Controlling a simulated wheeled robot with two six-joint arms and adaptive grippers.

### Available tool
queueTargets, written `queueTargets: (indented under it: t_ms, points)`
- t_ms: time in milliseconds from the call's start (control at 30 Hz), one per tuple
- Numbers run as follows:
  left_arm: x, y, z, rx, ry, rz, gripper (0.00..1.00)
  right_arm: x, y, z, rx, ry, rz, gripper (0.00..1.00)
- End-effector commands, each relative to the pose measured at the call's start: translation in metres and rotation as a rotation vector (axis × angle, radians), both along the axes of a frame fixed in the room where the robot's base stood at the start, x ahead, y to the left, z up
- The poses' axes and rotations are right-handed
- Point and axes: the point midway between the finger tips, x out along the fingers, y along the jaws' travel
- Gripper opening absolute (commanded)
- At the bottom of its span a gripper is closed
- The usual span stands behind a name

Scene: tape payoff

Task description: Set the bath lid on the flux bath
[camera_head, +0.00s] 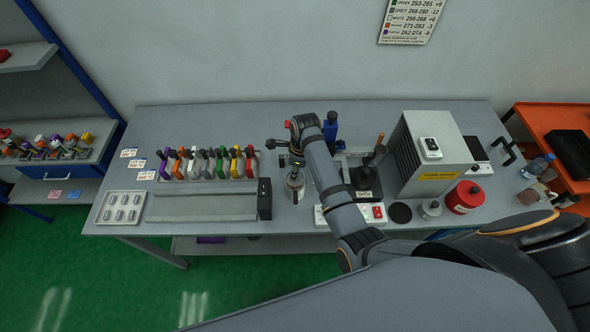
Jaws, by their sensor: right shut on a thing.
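My right gripper (294,178) points down at the middle of the bench, just right of the dark block at the end of the long grey rail. I cannot tell for sure which vessel is the flux bath. A small grey round pot with a dark knob (430,209) stands at the bench's front right. A flat black disc (400,213) lies left of it. My left gripper is not in view.
A red canister (465,197) and a large grey box unit (433,153) stand right. Coloured-handled tools (208,163) line the left rack. A tray (121,207) lies front left.

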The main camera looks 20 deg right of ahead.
Motion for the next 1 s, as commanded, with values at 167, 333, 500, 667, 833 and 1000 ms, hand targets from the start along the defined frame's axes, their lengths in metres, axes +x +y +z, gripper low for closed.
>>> queueTargets:
  t_ms: [167, 333, 500, 667, 833, 1000]
  points:
    - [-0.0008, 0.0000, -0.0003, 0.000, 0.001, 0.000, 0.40, -0.0001, -0.0001, -0.0005, 0.000, 0.000, 0.000, 0.01]
    - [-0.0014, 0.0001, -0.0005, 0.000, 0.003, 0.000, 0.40, -0.0001, 0.0000, -0.0024, 0.000, 0.000, 0.000, 0.01]
    - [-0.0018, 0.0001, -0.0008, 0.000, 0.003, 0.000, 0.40, -0.0002, -0.0001, -0.0045, 0.000, 0.001, 0.000, 0.01]
    - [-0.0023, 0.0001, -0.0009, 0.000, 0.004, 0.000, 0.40, -0.0002, -0.0001, -0.0063, 0.000, 0.001, 0.000, 0.01]
    - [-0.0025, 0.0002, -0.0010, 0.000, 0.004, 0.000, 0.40, -0.0002, 0.0000, -0.0064, 0.000, 0.000, 0.000, 0.41]
    - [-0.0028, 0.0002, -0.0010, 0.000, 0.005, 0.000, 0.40, -0.0002, 0.0000, -0.0064, 0.000, 0.000, 0.000, 0.49]
